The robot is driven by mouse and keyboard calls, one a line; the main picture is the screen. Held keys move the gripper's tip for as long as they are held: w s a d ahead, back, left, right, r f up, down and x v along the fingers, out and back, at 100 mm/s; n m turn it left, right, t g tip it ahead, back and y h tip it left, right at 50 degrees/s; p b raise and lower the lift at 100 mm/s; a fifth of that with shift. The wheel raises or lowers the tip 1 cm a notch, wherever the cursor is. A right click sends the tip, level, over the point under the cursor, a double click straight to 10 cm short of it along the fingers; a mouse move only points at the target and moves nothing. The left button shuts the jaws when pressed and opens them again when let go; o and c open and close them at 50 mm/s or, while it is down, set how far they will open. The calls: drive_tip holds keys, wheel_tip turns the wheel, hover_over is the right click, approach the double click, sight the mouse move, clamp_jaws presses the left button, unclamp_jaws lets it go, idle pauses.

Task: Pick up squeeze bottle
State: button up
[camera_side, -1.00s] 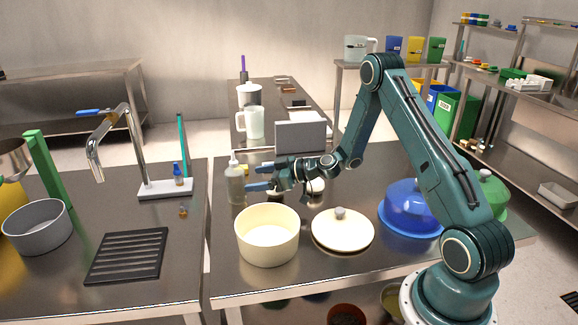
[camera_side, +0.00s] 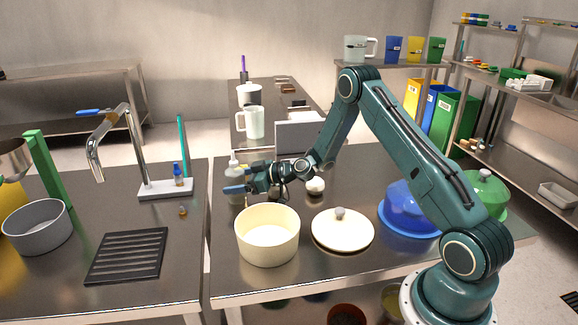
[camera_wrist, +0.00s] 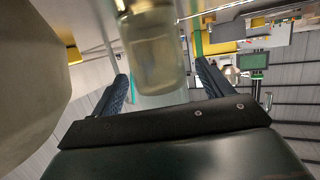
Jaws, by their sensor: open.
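The squeeze bottle (camera_side: 234,167) stands upright on the metal table behind the cream pot. It is translucent with a pale tip, and my gripper hides part of it in the side view. My gripper (camera_side: 236,190) is open at the bottle, with its blue fingers reaching left across it. In the wrist view the bottle (camera_wrist: 155,55) fills the space ahead, between the two dark fingers of the gripper (camera_wrist: 166,82). I see gaps between the fingers and the bottle, so it is not clasped.
A cream pot (camera_side: 267,250) stands close in front of my gripper. Its lid (camera_side: 343,232) lies to the right, and a blue dome (camera_side: 405,207) is beyond that. A small white item (camera_side: 315,186) sits right of the gripper. A grey box (camera_side: 298,136) stands behind.

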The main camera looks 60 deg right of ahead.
drive_tip(key=shift+w+a+f, duration=0.15)
drive_tip(key=shift+w+a, duration=0.05)
drive_tip(key=shift+w, duration=0.25)
drive_tip(key=shift+c, duration=0.2)
drive_tip(key=c, duration=0.8)
